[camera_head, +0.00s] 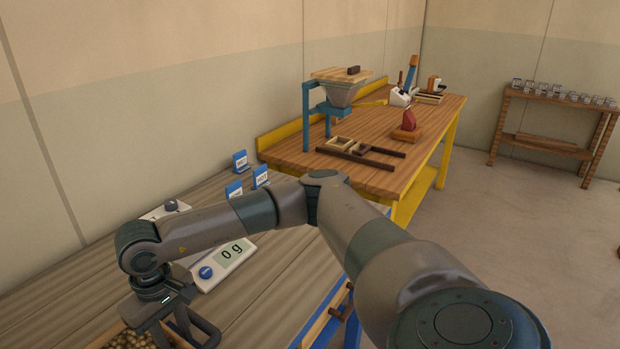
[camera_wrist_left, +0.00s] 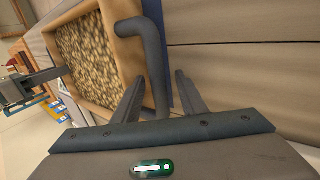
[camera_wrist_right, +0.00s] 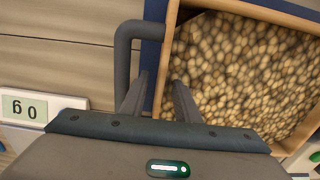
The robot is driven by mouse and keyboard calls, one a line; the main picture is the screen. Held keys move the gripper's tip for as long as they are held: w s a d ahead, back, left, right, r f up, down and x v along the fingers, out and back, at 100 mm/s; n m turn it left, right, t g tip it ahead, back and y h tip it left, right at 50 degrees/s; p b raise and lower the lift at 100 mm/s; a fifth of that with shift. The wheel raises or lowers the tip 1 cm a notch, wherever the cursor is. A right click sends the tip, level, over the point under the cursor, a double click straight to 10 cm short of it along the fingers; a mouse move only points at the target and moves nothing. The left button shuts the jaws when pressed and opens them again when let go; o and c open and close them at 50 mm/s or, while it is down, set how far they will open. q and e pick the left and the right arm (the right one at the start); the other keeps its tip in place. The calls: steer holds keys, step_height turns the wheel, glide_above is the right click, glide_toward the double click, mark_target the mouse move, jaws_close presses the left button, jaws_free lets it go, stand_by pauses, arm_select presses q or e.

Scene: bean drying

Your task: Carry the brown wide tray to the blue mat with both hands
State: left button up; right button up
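The brown wide tray (camera_wrist_left: 93,12) is full of beans and has dark bar handles. In the head view only its corner (camera_head: 105,340) shows at the bottom left. My left gripper (camera_wrist_left: 158,90) is open, with one handle (camera_wrist_left: 154,60) between its fingers in view; contact is unclear. My right gripper (camera_wrist_right: 160,85) is open at the tray's opposite side (camera_wrist_right: 167,60). The other handle (camera_wrist_right: 124,60) passes beside and behind its left finger. In the head view the right gripper (camera_head: 178,338) is over the tray's edge. A dark blue strip (camera_wrist_right: 154,28) borders the tray, possibly the blue mat.
A scale (camera_head: 225,262) reading 0 g stands near my right arm, with blue cards (camera_head: 240,162) behind. A yellow-legged workbench (camera_head: 440,115) holds a hopper (camera_head: 345,92) and wooden frames. A shelf (camera_head: 555,115) stands far right. Open floor (camera_head: 480,220) lies right.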

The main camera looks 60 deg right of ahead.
arm_select(q)
steer(key=shift+r, duration=0.15)
steer(key=b+v, duration=0.1)
steer(key=v, duration=0.5)
steer(key=shift+a+r, duration=0.25)
steer(key=shift+r, duration=0.05)
arm_select(e)
steer(key=shift+f, duration=0.5)
stand_by(0.4)
arm_select(q)
steer(key=shift+a, duration=0.1)
arm_select(e)
steer(key=shift+f, duration=0.1)
